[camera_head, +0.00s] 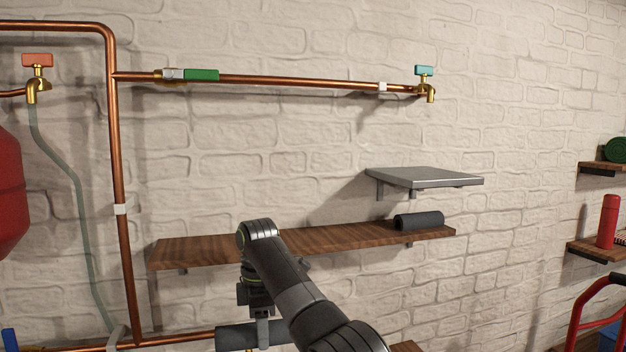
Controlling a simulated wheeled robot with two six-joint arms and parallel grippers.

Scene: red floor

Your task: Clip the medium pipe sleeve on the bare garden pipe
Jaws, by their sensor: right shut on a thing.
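My right gripper (263,331) points down at the bottom of the head view, shut on a dark grey pipe sleeve (232,338). The sleeve lies level, in line with a low copper pipe (180,341) at its left; I cannot tell whether it is around that pipe or in front of it. A second dark grey sleeve (419,220) lies on the wooden shelf (200,249). An upper copper pipe (300,82) runs bare between a green section (201,75) and a teal-handled tap (426,84). No view shows which pipe is the garden one. My left gripper is out of view.
A grey metal shelf (425,178) sits above the wooden shelf's right end. A vertical copper pipe (121,180), a red-handled tap (38,78) with a hose (75,180) and a red tank (10,195) are at left. Small shelves with a red bottle (608,221) are at right.

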